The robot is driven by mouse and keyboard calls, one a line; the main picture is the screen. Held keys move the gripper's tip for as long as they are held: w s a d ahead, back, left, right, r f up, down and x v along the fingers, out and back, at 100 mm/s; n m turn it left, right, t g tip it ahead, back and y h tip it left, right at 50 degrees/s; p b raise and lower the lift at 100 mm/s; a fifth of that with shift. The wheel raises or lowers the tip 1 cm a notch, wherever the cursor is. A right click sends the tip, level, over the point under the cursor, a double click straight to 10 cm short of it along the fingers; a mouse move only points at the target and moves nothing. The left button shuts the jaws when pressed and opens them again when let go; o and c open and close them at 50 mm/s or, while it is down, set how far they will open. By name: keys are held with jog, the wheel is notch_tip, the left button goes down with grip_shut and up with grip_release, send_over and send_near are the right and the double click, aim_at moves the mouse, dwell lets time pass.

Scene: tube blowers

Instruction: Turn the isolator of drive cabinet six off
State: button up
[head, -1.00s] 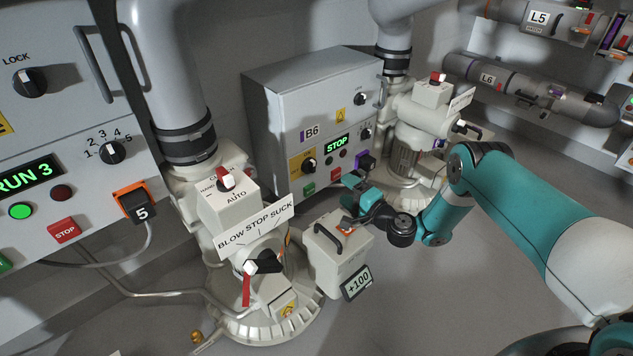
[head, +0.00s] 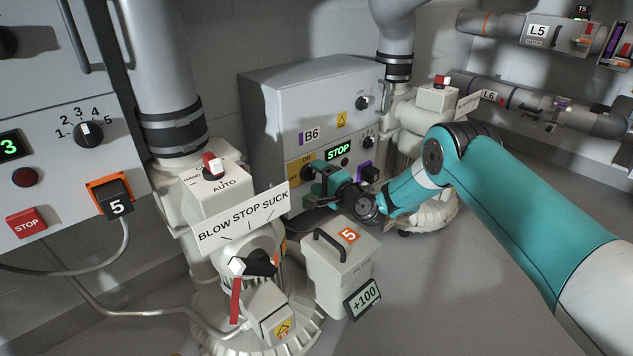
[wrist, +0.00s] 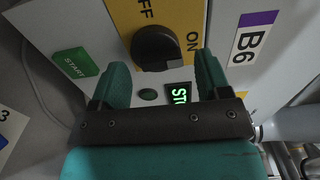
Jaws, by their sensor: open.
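Drive cabinet B6 (head: 262,118) is the grey box at the middle back, its display reading STOP (head: 338,150). Its isolator is a black rotary knob on a yellow plate marked OFF and ON, clear in the wrist view (wrist: 158,45). A small grey patch shows on the knob's lower right edge; I cannot tell its exact setting. My gripper (head: 314,178) is at the cabinet's front by the yellow plate and partly hides the knob. In the wrist view my gripper (wrist: 162,62) is open, its two fingers on either side of the knob's lower part; contact is not clear.
A green START button (wrist: 75,63) lies left of the knob in the wrist view. A white bin (head: 340,265) marked 5 stands below my gripper. The blower with the BLOW STOP SUCK sign (head: 243,215) stands at left front. Another blower (head: 437,97) stands behind my arm.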

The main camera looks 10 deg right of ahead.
jog(key=shift+w+a, duration=0.3)
jog(key=shift+w, duration=0.1)
jog(key=c, duration=0.9)
jog(key=shift+n, duration=0.3)
jog(key=n, duration=0.6)
jog(key=shift+s+a, duration=0.1)
jog(key=n, duration=0.6)
jog(key=shift+a+f+n, duration=0.1)
jog(key=shift+f+n, duration=0.1)
jog(key=shift+n, duration=0.1)
jog(key=shift+s, duration=0.1)
